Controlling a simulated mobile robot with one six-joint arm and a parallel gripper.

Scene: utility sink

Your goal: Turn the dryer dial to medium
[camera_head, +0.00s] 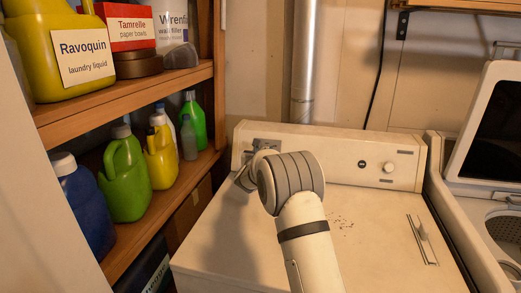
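The white dryer (390,226) stands in the middle of the view, with a raised control panel (330,159) along its back. On the panel's right part are a small dark round control (362,165) and a pale round knob (388,167). I cannot tell which setting either shows. My gripper (254,159) is at the panel's left part, mostly hidden behind my own wrist. Whether it touches the panel or a dial there, and whether its fingers are open or shut, cannot be seen.
Wooden shelves (128,108) at the left hold several bottles and jugs, close to my gripper's left side. A washer with a raised lid (488,122) stands at the right. A metal pipe (303,75) rises behind the dryer. The dryer's top is mostly clear.

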